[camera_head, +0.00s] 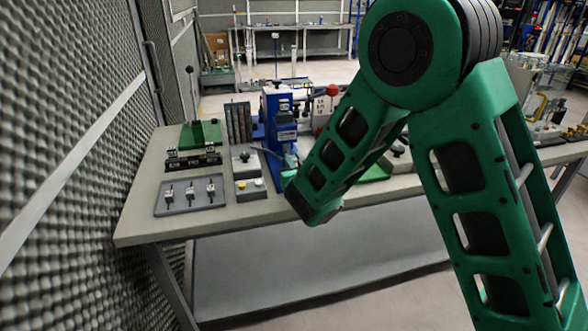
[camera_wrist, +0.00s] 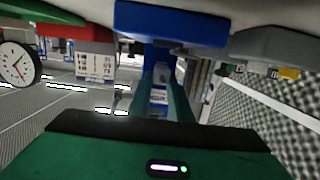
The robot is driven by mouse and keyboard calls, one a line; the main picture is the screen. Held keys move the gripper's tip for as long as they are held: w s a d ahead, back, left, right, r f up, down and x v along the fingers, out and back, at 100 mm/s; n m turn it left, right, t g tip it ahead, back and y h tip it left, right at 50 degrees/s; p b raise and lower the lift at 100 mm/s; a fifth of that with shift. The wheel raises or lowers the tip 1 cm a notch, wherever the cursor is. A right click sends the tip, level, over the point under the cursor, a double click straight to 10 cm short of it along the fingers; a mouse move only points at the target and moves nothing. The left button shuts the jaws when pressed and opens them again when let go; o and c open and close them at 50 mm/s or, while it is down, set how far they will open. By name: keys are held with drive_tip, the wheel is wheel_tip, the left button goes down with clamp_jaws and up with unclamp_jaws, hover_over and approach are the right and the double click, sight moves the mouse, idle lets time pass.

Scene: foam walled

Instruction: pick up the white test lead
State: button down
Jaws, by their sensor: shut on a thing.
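My gripper (camera_wrist: 163,78) shows in the wrist view as two green fingers shut on a small pale piece, the white test lead (camera_wrist: 158,97), between them. The lead's full shape is hidden by the fingers and the dark edge of my gripper body. In the head view my gripper (camera_head: 291,162) is small, at the front of the blue upright fixture (camera_head: 275,120), and mostly covered by my green arm. The test lead cannot be made out there.
A grey tray (camera_head: 175,208) with small black-and-white parts lies at the bench's front left. Behind it is a black block (camera_head: 194,162) by a green plate (camera_head: 203,134). A grey box with buttons (camera_head: 247,172) stands beside the fixture. A textured foam wall (camera_head: 75,170) borders the left.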

drive_tip(key=s+a+r, duration=0.6)
drive_tip(key=s+r, duration=0.1)
drive_tip(key=s, duration=0.3)
drive_tip(key=shift+r, duration=0.25)
